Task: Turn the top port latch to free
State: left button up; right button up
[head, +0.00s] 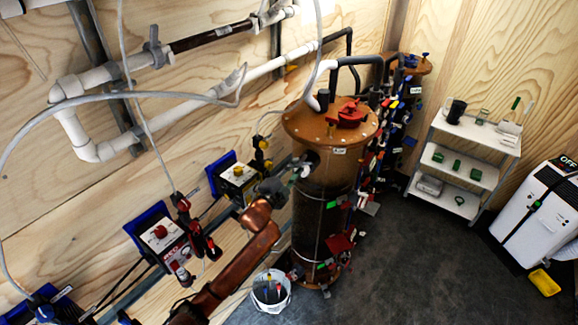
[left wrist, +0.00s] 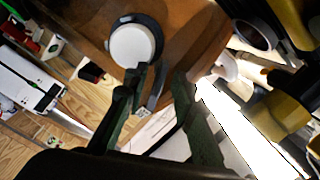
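A tall filter tank (head: 322,205) with an orange-brown lid stands mid-picture in the head view. A round port with a white face and dark ring shows in the left wrist view (left wrist: 132,45), on a brown curved surface. A thin grey lever (left wrist: 157,88), seemingly the latch, lies just below the port. My left gripper (head: 288,182) is at the tank's upper left side. In the left wrist view its two dark green fingers (left wrist: 160,78) are apart, with the lever between them. Whether they touch it I cannot tell. My right gripper is not in view.
White pipes (head: 190,97) and hoses run along the plywood wall at left. Valve boxes (head: 238,180) are on the wall near my left arm. A white bucket (head: 271,303) stands by the tank.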

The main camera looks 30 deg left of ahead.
pick_arm(q)
jog(key=shift+s, duration=0.1)
jog(key=s, duration=1.1)
jog(key=shift+s+d, duration=0.2)
jog(key=shift+s, duration=0.2)
